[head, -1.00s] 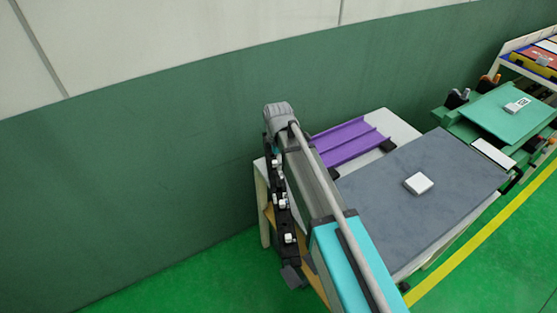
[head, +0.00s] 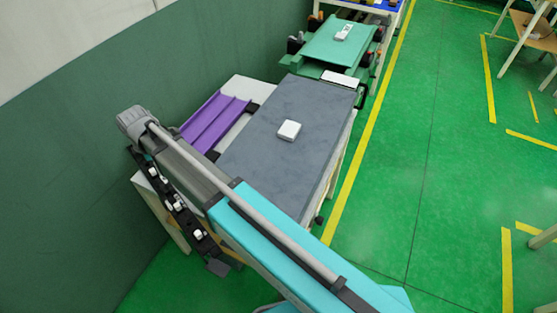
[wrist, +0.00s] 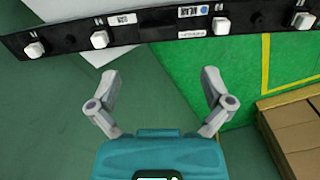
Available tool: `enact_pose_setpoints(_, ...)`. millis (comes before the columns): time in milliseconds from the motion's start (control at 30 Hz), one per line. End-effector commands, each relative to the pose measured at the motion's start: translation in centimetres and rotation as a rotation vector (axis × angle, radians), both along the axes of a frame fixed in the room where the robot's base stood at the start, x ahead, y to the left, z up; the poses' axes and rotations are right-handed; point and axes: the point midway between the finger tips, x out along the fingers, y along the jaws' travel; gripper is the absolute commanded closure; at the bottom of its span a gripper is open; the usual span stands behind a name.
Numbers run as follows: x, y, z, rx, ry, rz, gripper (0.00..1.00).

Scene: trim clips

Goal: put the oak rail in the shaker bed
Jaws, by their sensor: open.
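I cannot surely make out an oak rail in these views. A dark strip with white clips (wrist: 120,36) runs across the top of the wrist view, beyond my fingertips; a dark strip with white clips (head: 168,190) also shows beside my arm in the head view. My gripper (wrist: 160,85) is open, with nothing between its fingers. It is not clear in the head view. A purple ridged tray (head: 213,121) lies on a pale table. A green platform (head: 337,42) with dark knobs stands farther back. I cannot tell which is the shaker bed.
A grey-topped table (head: 285,95) carries a small white block (head: 289,130). A green wall (head: 70,165) stands close on the left. The green floor (head: 420,180) on the right is mostly clear, with yellow lines. Brown boxes (wrist: 294,140) show at right in the wrist view.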

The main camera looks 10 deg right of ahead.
Motion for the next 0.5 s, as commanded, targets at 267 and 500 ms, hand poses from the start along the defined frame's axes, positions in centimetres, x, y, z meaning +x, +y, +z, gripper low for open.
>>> enact_pose_setpoints(267,0.6,-8.5,0.0,0.0,0.0,-0.332,0.0)
enact_pose_setpoints(500,0.2,-17.8,0.0,0.0,0.0,-0.741,0.0)
